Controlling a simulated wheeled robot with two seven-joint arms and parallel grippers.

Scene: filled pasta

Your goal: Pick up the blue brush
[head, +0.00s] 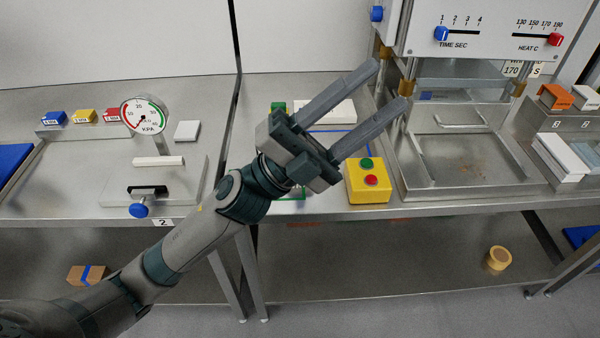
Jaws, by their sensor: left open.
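My left gripper (388,84) reaches up and right over the middle of the counter. Its two long fingers are apart and nothing is between them. I cannot make out a blue brush for certain in the head view. The gripper and its wrist hide part of the counter behind them, including much of a blue outlined area. My right gripper is not in view.
A yellow button box (367,184) stands close beside the left gripper, near the counter's front edge. A heat press (470,150) is to the right. A pressure gauge (144,116) and a blue knob (139,209) are on the left bench. A tape roll (498,258) lies on the lower shelf.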

